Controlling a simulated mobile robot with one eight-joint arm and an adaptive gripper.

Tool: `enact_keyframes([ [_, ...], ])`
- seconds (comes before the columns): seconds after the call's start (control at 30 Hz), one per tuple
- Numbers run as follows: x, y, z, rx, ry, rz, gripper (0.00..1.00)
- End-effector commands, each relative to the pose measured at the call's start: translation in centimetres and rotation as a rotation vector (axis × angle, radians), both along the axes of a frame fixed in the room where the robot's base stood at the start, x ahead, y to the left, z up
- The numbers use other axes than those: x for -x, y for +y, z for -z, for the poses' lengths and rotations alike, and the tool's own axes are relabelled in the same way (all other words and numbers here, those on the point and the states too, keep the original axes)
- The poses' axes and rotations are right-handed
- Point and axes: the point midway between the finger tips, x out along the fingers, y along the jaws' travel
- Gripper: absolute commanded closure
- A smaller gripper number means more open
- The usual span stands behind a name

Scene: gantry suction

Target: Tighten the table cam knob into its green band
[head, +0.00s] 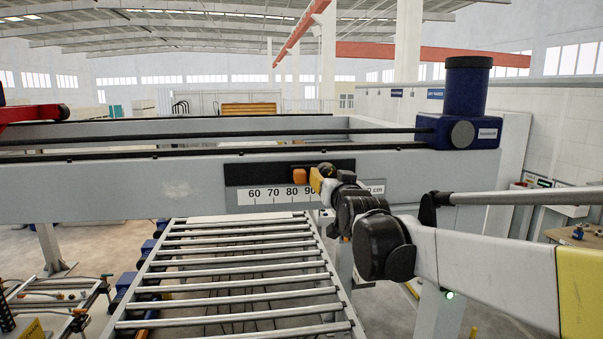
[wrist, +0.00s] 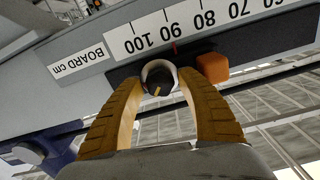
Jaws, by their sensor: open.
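In the wrist view a dark round knob (wrist: 158,79) with a yellow mark on its face sits in a pale collar below the number scale. I take it to be the cam knob. My gripper (wrist: 160,84) is open, with one ochre finger on each side of the knob; I cannot tell if either touches it. In the head view my gripper (head: 319,178) is at the dark strip on the beam, and its wrist hides the knob. No green band can be made out in either view.
An orange block (wrist: 212,67) sits close beside the knob, also seen in the head view (head: 299,175). A roller conveyor (head: 230,270) runs below the beam (head: 120,193). A blue motor (head: 466,90) stands at the beam's right end.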

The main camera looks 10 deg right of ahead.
Motion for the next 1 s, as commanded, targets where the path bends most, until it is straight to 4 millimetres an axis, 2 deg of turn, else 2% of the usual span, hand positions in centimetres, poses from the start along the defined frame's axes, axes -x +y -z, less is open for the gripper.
enact_keyframes([
  [0.3, -0.41, -0.01, 0.06, 0.000, 0.000, 0.000, 0.56],
  [0.33, -0.41, -0.01, 0.06, 0.000, 0.000, 0.000, 0.60],
  [0.4, -0.40, -0.01, 0.05, 0.000, 0.000, 0.000, 0.81],
  [0.47, -0.40, -0.01, 0.05, 0.000, 0.000, 0.000, 0.97],
  [0.57, -0.39, -0.01, 0.09, -0.006, 0.000, 0.000, 0.97],
  [0.8, -0.38, -0.01, 0.19, -0.197, 0.000, 0.000, 0.97],
  [1.0, -0.38, -0.02, 0.03, -0.198, 0.000, 0.000, 0.98],
])
